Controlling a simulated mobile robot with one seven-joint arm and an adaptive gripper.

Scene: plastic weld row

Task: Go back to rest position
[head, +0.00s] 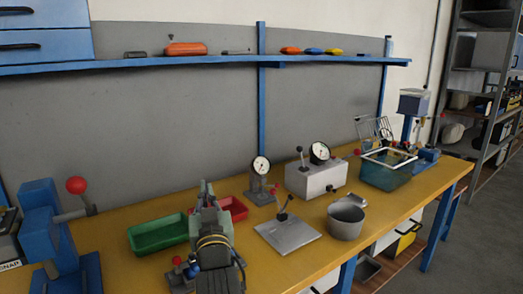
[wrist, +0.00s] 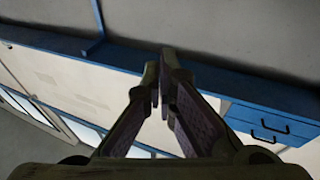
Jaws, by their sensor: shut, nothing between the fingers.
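My gripper (wrist: 160,72) shows in the wrist view with its two fingers drawn together and nothing held between them. It points toward the back panel and a blue beam, with no bench object near the tips. In the head view, part of my arm (head: 213,245) rises at the front middle of the bench, between the green tray (head: 160,236) and the flat metal plate with a lever (head: 287,238). The fingertips are not clear in that view.
The yellow bench (head: 125,275) holds a red tray (head: 240,210) partly behind my arm, dial gauges, a metal pot (head: 346,220) and a teal basin (head: 388,176). A blue press with a red knob (head: 76,185) stands at left. A blue shelf (head: 220,58) runs above.

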